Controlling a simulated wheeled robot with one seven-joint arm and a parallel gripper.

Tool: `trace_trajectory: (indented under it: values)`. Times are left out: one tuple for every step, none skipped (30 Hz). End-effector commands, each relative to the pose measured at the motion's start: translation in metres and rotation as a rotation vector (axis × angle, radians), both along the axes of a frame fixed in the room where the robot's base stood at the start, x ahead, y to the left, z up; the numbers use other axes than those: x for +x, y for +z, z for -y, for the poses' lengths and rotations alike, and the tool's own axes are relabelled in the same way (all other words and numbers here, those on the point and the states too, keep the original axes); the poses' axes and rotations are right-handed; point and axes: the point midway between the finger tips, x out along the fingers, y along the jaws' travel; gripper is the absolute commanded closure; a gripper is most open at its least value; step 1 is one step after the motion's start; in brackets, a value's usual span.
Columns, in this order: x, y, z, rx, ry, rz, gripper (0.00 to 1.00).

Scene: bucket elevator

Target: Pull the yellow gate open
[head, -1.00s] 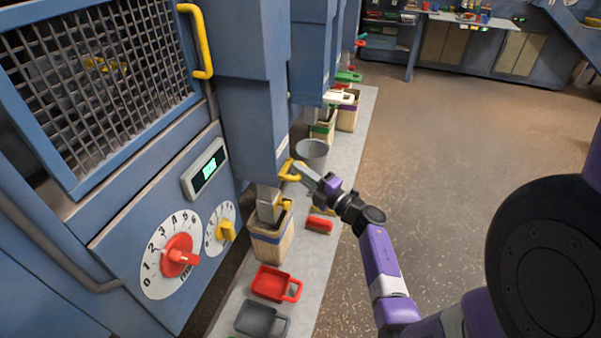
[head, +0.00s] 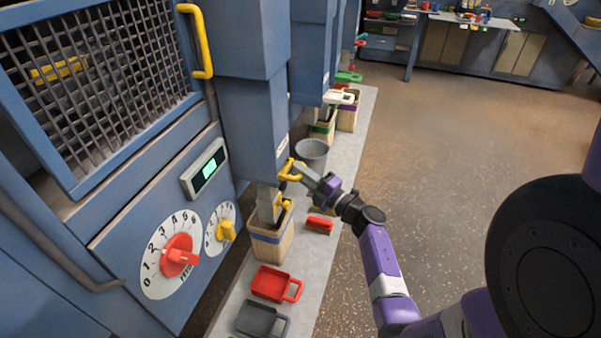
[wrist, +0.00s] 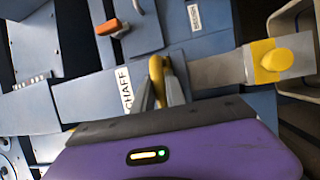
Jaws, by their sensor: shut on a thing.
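The yellow gate handle (head: 286,173) is on the lower end of the blue chute with a small white label. In the wrist view the handle (wrist: 156,68) rises between my fingers beside the CHAFF label (wrist: 124,88). My gripper (head: 297,171) reaches in from the right and is shut on this handle. It also shows in the wrist view (wrist: 160,95). My fingers hide part of the handle, and I cannot tell how far the gate is open.
A wooden bucket (head: 270,245) stands under the metal spout. A grey bucket (head: 312,151), a red brush (head: 319,224), a red scoop (head: 271,283) and a dark scoop (head: 260,318) are on the grey strip. A mesh-covered machine (head: 95,85) is at left. The floor at right is clear.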

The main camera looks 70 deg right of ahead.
Motion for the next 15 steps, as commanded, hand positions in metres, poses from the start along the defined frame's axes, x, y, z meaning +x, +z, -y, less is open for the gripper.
trace_trajectory:
  values:
    - [0.000, -0.001, 0.000, 0.002, -0.001, -0.002, 1.00]
    - [0.000, -0.001, 0.000, 0.002, -0.002, -0.002, 1.00]
    - [0.000, -0.001, 0.000, 0.002, -0.002, -0.002, 1.00]
    - [-0.001, -0.001, 0.000, 0.002, -0.002, -0.002, 1.00]
    - [-0.002, -0.001, 0.000, 0.002, -0.002, -0.002, 1.00]
    - [-0.005, -0.001, 0.001, 0.002, -0.003, -0.002, 1.00]
    - [-0.010, 0.000, 0.002, 0.002, -0.004, -0.002, 1.00]
    - [-0.015, 0.000, 0.002, 0.003, -0.004, -0.001, 1.00]
    - [-0.023, 0.001, 0.003, 0.003, -0.006, 0.000, 1.00]
    - [-0.029, 0.001, 0.003, 0.004, -0.005, -0.001, 1.00]
    - [-0.036, 0.000, 0.004, 0.003, -0.006, -0.002, 1.00]
    - [-0.043, 0.000, 0.004, 0.002, -0.005, -0.002, 1.00]
    - [-0.049, -0.001, 0.005, 0.003, -0.006, -0.002, 1.00]
    - [-0.053, -0.001, 0.005, 0.002, -0.005, -0.002, 1.00]
    - [-0.058, -0.001, 0.005, 0.002, -0.005, -0.002, 1.00]
